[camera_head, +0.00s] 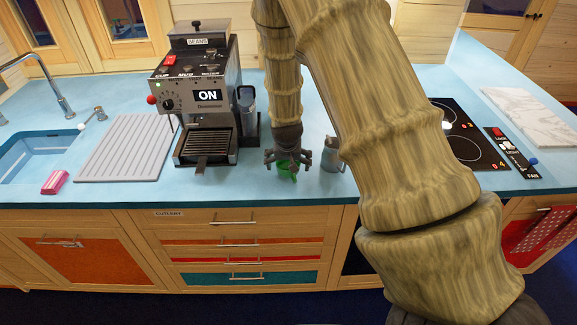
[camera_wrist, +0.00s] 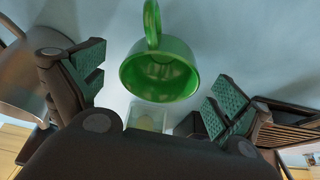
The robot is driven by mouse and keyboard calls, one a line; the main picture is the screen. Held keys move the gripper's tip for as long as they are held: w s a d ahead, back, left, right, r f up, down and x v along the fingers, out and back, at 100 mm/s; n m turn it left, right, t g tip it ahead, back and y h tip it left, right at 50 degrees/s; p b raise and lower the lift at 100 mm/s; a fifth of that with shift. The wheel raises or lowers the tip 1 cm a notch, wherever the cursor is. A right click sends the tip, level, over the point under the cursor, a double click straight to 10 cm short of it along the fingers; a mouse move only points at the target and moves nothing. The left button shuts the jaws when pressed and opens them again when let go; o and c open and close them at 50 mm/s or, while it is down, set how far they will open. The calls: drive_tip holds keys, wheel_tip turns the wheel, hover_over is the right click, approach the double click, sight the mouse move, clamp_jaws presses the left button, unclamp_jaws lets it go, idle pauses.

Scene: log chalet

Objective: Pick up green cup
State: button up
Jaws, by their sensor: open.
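The green cup (camera_wrist: 160,72) stands on the blue counter, seen from above in the wrist view with its handle toward the top of the picture. My gripper (camera_wrist: 155,95) is open, with one green-padded finger on each side of the cup and gaps between the pads and the cup. In the head view, my gripper (camera_head: 288,160) points down over the cup (camera_head: 286,172), which is mostly hidden behind the fingers. I cannot tell the exact height of the fingertips over the counter.
A grey metal jug (camera_head: 331,156) stands close on the right of my gripper. A coffee machine (camera_head: 205,100) stands on the left. A ribbed drainboard (camera_head: 125,150), sink (camera_head: 40,150) and pink sponge (camera_head: 55,182) lie further left. A hob (camera_head: 465,140) is on the right.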

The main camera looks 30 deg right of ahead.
drive_tip(key=shift+p+x, duration=0.35)
drive_tip(key=shift+x, duration=0.9)
drive_tip(key=c, duration=1.2)
